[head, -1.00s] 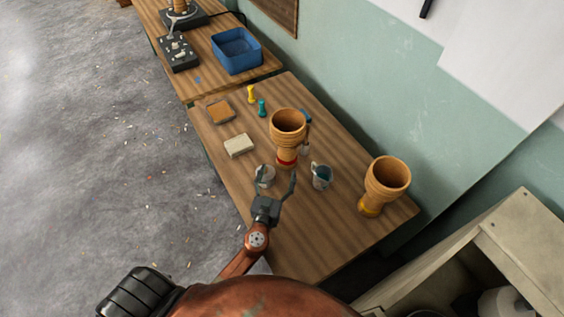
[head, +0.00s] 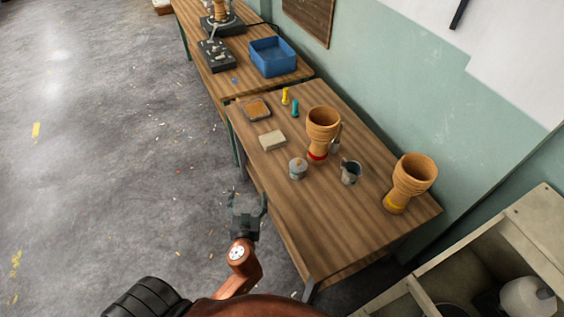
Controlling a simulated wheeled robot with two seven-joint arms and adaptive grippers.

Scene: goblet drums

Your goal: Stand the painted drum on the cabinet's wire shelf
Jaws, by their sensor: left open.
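Two wooden goblet drums stand upright on the near table (head: 345,225). One drum with a red band at its foot (head: 322,125) is near the middle. The other drum, with a yellow band at its foot (head: 413,178), is near the right end. I cannot tell which is meant by the painted drum. My left gripper (head: 248,197) is open and empty, left of the table's front edge and apart from both drums. The pale cabinet (head: 530,225) is at the lower right, partly cut off; its wire shelf cannot be made out. My right gripper is not in view.
Near the red-banded drum are a lidded jar (head: 298,170), a metal cup (head: 350,174) and a pale block (head: 272,140). A small tray (head: 256,108), yellow and teal pieces and a blue bin (head: 273,58) are farther back. The floor at left is open.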

